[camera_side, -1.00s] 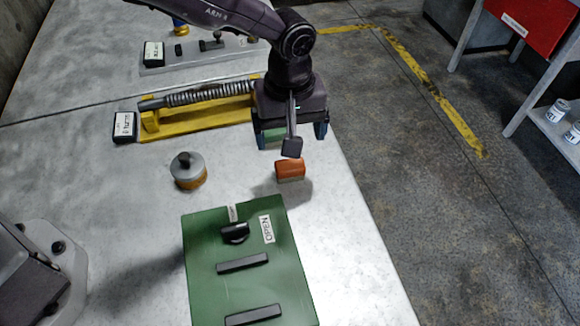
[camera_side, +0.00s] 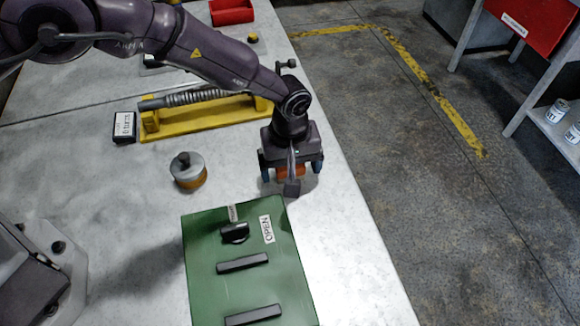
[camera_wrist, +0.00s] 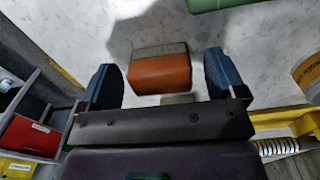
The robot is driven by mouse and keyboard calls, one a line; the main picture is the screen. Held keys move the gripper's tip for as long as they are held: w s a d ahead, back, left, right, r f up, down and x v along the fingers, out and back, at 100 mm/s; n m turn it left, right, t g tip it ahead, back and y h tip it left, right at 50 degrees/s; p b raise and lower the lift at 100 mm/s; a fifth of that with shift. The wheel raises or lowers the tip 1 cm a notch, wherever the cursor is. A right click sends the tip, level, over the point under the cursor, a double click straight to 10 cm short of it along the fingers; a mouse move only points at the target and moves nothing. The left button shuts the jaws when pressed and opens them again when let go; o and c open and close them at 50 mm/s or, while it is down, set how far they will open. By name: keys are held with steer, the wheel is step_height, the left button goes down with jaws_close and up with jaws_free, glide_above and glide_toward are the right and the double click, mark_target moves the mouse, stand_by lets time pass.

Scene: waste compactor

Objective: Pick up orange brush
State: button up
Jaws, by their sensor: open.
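The orange brush (camera_wrist: 160,74) is a small block with an orange back and a greyish strip along its far edge. It lies on the pale metal table, and in the side view the brush (camera_side: 289,171) is partly hidden behind my gripper. My gripper (camera_side: 290,174) is right over the brush. In the wrist view my gripper (camera_wrist: 163,80) is open, with one blue fingertip on each side of the brush. Gaps show between the fingers and the brush, wider on the right. Its height above the table is hard to tell.
A green box (camera_side: 245,285) marked OPEN stands in front of the gripper. A grey and orange round canister (camera_side: 188,172) is to the left. A yellow stand (camera_side: 200,117) with a spring is behind. The table's right edge is close to the gripper.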

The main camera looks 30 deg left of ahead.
steer(key=c, duration=1)
steer(key=shift+r, duration=0.1)
steer(key=shift+r, duration=0.5)
step_height(320, 180, up, 2)
steer(key=shift+s+a+r, duration=0.1)
steer(key=shift+r, duration=0.15)
steer(key=s+a+r, duration=0.2)
steer(key=s+r, duration=0.1)
steer(key=s, duration=0.1)
steer(key=s+a+r, duration=0.3)
steer(key=s, duration=0.1)
steer(key=s+a+r, duration=0.2)
steer(key=s+r, duration=0.1)
steer(key=shift+s+a+r, duration=0.15)
steer(key=shift+s+r, duration=0.05)
steer(key=shift+s, duration=0.2)
